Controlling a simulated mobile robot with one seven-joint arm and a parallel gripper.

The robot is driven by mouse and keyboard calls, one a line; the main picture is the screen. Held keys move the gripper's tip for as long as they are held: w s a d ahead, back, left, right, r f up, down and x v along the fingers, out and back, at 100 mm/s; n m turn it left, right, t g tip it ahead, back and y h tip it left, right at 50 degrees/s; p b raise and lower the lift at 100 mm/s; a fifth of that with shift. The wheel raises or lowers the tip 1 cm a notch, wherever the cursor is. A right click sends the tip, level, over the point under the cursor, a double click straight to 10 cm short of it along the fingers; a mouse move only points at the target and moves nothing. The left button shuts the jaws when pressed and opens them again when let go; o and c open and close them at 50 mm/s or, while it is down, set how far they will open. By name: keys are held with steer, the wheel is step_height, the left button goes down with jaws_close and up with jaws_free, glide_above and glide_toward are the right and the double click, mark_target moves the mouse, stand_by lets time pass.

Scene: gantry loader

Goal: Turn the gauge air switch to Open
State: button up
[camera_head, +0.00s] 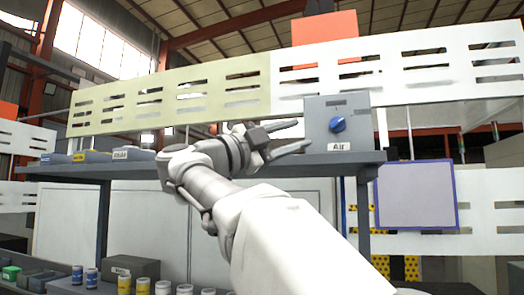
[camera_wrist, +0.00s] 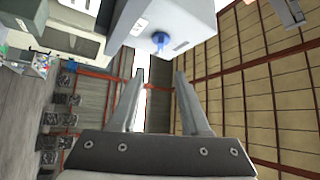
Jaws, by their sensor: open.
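The air switch is a blue knob (camera_head: 337,124) on the front of a grey box (camera_head: 355,108) with a label reading "Air" below it. The box stands on a grey shelf (camera_head: 330,158). The knob also shows in the wrist view (camera_wrist: 160,39), near the top. My gripper (camera_head: 303,135) is open and empty, just left of the box in the head view, with its fingers pointing right. In the wrist view my gripper (camera_wrist: 156,75) has its two fingers spread apart, and the knob lies beyond their tips. No contact with the knob shows.
A slotted panel (camera_head: 170,95) runs behind and above the shelf. Several small labelled boxes (camera_head: 130,154) sit at the shelf's left. A purple-edged grey panel (camera_head: 417,195) hangs at right. Several small cylinders (camera_head: 142,286) and a dark box (camera_head: 131,267) stand at lower left.

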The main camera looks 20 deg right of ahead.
steer(key=shift+b+v, duration=0.3)
steer(key=shift+v, duration=1.85)
steer(key=w+a+r+n+t+y, duration=0.15)
steer(key=a+n+t+y, duration=0.3)
steer(key=n+t, duration=0.45)
steer(key=w+a+n+t+y, duration=0.3)
steer(key=n+t+y, duration=0.3)
steer(key=n+t, duration=0.35)
steer(key=s+a+f+n+g+y+b, duration=0.1)
steer(key=a+f+n+g+y, duration=0.2)
steer(key=f+n+y, duration=0.65)
steer(key=s+a+f+n+g+y+b, duration=0.1)
steer(key=s+a+f+n+g+y, duration=0.2)
steer(key=f, duration=1.2)
steer(key=s+d+f+g, duration=0.2)
steer(key=s+f, duration=0.4)
steer(key=f, duration=0.3)
steer(key=s+d+f+m+g+h, duration=0.1)
steer(key=s+f+g, duration=0.4)
steer(key=f, duration=0.5)
steer(key=s+d+f+g, duration=0.4)
steer(key=s+f, duration=0.4)
steer(key=f, duration=0.2)
steer(key=shift+s+m, duration=0.2)
steer(key=shift+m, duration=0.1)
